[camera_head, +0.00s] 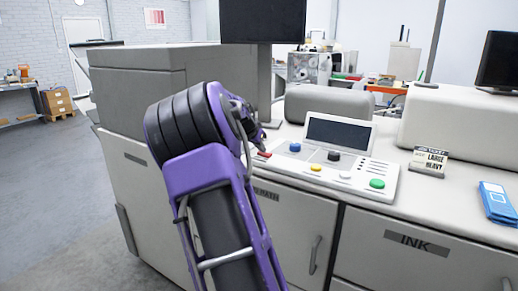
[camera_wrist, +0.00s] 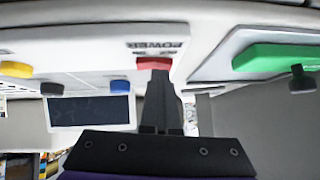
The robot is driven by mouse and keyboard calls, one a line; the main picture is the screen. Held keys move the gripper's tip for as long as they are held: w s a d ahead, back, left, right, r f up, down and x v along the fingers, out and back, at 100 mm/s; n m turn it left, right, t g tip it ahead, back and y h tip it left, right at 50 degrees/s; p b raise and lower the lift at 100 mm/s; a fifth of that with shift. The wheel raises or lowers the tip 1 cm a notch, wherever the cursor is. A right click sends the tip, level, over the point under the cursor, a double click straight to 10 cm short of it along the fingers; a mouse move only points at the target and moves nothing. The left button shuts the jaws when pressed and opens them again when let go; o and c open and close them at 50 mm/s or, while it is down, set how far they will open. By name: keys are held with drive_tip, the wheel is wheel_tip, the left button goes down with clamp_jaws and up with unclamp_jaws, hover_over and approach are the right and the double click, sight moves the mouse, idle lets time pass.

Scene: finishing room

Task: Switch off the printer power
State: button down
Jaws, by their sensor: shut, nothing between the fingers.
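The printer's control panel (camera_head: 352,183) lies on the worktop, with a dark screen and coloured buttons. The red power button (camera_head: 264,154) is at the panel's left end, partly hidden by my arm. In the wrist view the red button (camera_wrist: 153,62) sits beside the upside-down word POWER. My gripper (camera_wrist: 160,76) is shut and empty, its dark fingertips right at the red button and overlapping its edge. I cannot tell whether they touch it. In the head view my gripper (camera_head: 260,145) is mostly hidden behind my purple arm.
Blue (camera_head: 295,147), black (camera_head: 334,156), yellow (camera_head: 316,167) and green (camera_head: 377,183) buttons sit to the right. A monitor (camera_head: 262,20) rises behind. Floor at the left is free.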

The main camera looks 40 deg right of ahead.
drive_tip(key=shift+s+d+f, duration=0.2)
drive_tip(key=shift+s, duration=0.3)
drive_tip(key=shift+r, duration=0.1)
drive_tip(key=shift+d+r, duration=0.1)
drive_tip(key=shift+r, duration=0.1)
drive_tip(key=r+p, duration=0.2)
drive_tip(key=r, duration=0.2)
drive_tip(key=shift+s+d+r+p, duration=0.1)
drive_tip(key=shift+s+r+p, duration=0.2)
drive_tip(key=shift+p, duration=0.1)
drive_tip(key=shift+s+a+r+b, duration=0.1)
drive_tip(key=shift+a+r+b, duration=0.1)
drive_tip(key=shift+a+b, duration=0.55)
drive_tip(key=v, duration=0.8)
